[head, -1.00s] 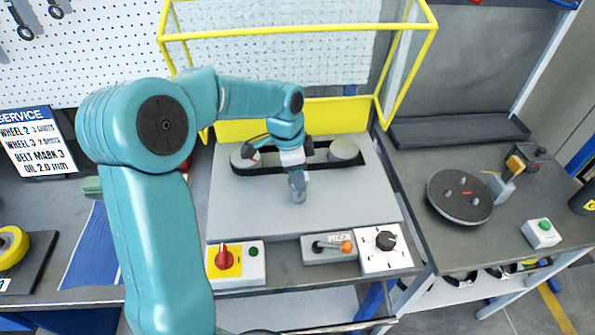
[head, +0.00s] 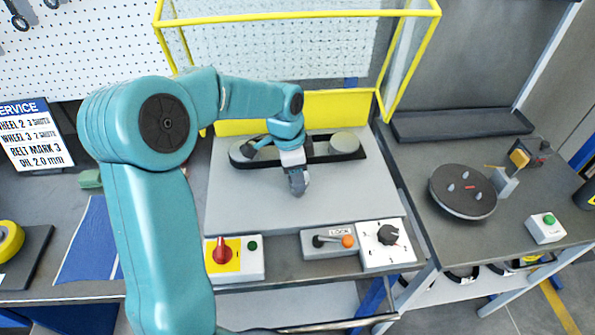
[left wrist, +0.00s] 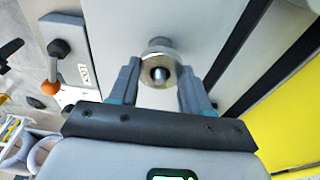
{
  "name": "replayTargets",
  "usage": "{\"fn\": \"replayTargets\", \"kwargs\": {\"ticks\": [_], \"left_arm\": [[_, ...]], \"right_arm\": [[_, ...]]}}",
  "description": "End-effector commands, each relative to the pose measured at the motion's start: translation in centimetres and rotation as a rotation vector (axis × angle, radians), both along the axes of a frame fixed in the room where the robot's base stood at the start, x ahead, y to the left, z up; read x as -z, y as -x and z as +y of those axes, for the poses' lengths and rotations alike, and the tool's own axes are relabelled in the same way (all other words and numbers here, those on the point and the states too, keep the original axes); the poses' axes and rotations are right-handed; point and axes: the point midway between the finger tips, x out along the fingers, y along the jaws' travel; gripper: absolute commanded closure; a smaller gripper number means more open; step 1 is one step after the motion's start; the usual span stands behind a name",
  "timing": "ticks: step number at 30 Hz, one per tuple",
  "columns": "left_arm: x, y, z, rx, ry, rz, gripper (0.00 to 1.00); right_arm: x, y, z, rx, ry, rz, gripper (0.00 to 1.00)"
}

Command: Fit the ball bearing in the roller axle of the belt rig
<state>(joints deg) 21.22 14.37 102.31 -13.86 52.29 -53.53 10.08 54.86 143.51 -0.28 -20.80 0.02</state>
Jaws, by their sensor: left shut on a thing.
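The belt rig is a grey housing (head: 235,202) with a dark slot and a left roller (head: 240,151) and right roller (head: 343,143). My left gripper (head: 297,187) reaches down over the housing, just in front of the slot. In the left wrist view, its fingers (left wrist: 159,78) are closed on the two sides of a steel ring, the ball bearing (left wrist: 158,62). A bright round pin end shows inside the ring's dark hole, and a grey round part (left wrist: 160,44) lies just beyond. I cannot tell whether the bearing is seated. My right gripper is not in view.
A yellow guard frame (head: 300,15) stands above the rig. Along its front are a red rotary switch (head: 222,251), an orange-tipped lock lever (head: 346,241) and a black knob (head: 388,235). A dark turntable (head: 463,191) stands on the right bench.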

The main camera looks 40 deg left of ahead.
Motion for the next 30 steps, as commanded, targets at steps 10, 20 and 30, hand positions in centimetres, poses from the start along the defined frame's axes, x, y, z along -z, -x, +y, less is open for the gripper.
{"fn": "replayTargets", "kwargs": {"ticks": [10, 20, 30], "left_arm": [[1.0, 0.0, 0.0, 0.0, 0.0, 0.0, 0.85], [1.9, 0.0, 0.0, 0.0, 0.0, 0.0, 0.85], [3.2, 0.0, 0.0, 0.0, 0.0, 0.0, 0.85]], "right_arm": [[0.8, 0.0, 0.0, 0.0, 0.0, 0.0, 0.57], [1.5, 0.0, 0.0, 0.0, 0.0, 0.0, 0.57], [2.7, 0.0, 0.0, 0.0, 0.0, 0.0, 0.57]]}}
